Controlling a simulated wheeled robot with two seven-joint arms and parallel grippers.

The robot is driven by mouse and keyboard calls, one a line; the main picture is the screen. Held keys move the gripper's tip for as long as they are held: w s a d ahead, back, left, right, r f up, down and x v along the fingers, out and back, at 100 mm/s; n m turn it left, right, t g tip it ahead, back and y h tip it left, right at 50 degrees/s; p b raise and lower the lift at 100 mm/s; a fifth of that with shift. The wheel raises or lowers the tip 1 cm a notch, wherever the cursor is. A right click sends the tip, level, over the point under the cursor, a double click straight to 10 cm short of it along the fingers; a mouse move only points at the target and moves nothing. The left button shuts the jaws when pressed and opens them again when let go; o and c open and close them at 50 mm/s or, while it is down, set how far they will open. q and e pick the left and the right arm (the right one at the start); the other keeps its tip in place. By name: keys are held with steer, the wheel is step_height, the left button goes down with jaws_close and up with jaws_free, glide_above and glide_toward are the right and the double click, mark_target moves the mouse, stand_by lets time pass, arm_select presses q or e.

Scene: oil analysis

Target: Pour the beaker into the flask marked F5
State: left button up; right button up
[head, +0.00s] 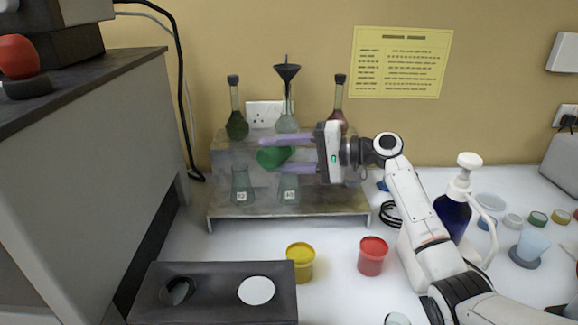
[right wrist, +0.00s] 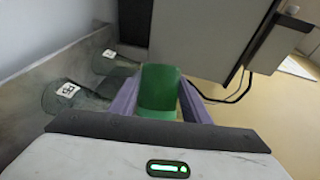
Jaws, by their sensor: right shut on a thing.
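A green beaker (head: 273,157) is held between the purple fingers of my right gripper (head: 266,154), in front of the rack. It looks tilted in the head view. In the right wrist view the beaker (right wrist: 158,88) sits between both fingers. Two clear conical flasks with white labels stand on the lower shelf, a left one (head: 242,180) and a right one (head: 289,192). The beaker is above them and apart from them. The labels are too small to read surely. Both flasks also show at the left of the right wrist view. My left gripper is not in view.
The metal rack (head: 330,208) carries stoppered flasks and a funnel (head: 287,73) on top. A yellow jar (head: 300,265), a red jar (head: 372,257) and a dark block (head: 215,300) stand in front. A blue pump bottle (head: 453,210) is right. A grey cabinet (head: 95,190) bounds the left.

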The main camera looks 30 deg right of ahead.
steer(key=shift+d+f+m+y, duration=0.1)
steer(key=shift+f+m+y, duration=0.25)
steer(key=shift+m, duration=0.25)
stand_by(0.3)
steer(key=shift+w+d+r, duration=0.1)
steer(key=shift+r, duration=0.05)
